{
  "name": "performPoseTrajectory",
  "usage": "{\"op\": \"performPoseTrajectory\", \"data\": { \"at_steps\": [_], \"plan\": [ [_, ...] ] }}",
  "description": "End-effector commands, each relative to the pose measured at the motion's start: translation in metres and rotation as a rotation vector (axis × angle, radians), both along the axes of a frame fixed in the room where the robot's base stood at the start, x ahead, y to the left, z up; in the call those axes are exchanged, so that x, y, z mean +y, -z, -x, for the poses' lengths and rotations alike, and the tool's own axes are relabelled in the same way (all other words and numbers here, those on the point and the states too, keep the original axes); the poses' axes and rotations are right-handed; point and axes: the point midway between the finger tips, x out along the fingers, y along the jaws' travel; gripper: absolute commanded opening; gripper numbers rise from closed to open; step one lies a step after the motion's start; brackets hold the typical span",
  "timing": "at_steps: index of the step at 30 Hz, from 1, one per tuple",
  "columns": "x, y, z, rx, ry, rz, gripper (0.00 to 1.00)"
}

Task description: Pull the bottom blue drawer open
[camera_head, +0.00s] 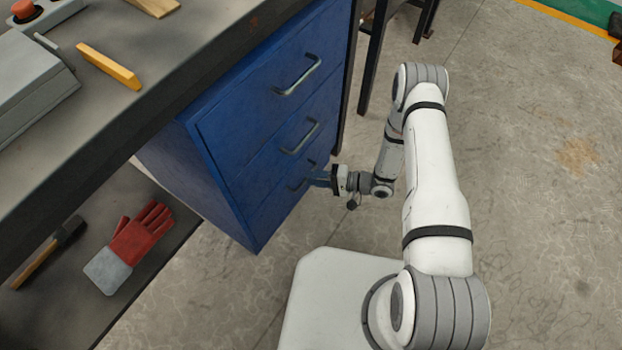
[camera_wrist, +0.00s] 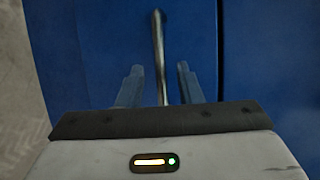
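The blue drawer cabinet stands under the workbench, with three drawers stacked on its front. The bottom blue drawer (camera_head: 268,216) looks closed, flush with the front. Its bar handle (camera_head: 300,180) is partly hidden by my gripper in the head view. My gripper (camera_head: 316,180) is at the bottom drawer's handle. In the wrist view, the metal handle (camera_wrist: 159,50) runs between the two fingers of my gripper (camera_wrist: 158,75). The fingers are open, with a gap on both sides of the handle.
The middle drawer handle (camera_head: 300,137) and top drawer handle (camera_head: 298,75) are above. The workbench (camera_head: 190,60) overhangs the cabinet's left. A red glove (camera_head: 140,236) and a hammer (camera_head: 52,250) lie on the lower shelf. Floor (camera_head: 530,200) to the right is clear.

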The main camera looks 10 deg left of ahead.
Motion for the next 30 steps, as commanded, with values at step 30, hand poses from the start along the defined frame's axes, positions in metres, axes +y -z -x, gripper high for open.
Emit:
{"op": "performPoseTrajectory", "data": {
  "at_steps": [30],
  "plan": [
    [0.0120,0.0018,0.0002,-0.001,0.000,0.001,0.00]
  ]
}}
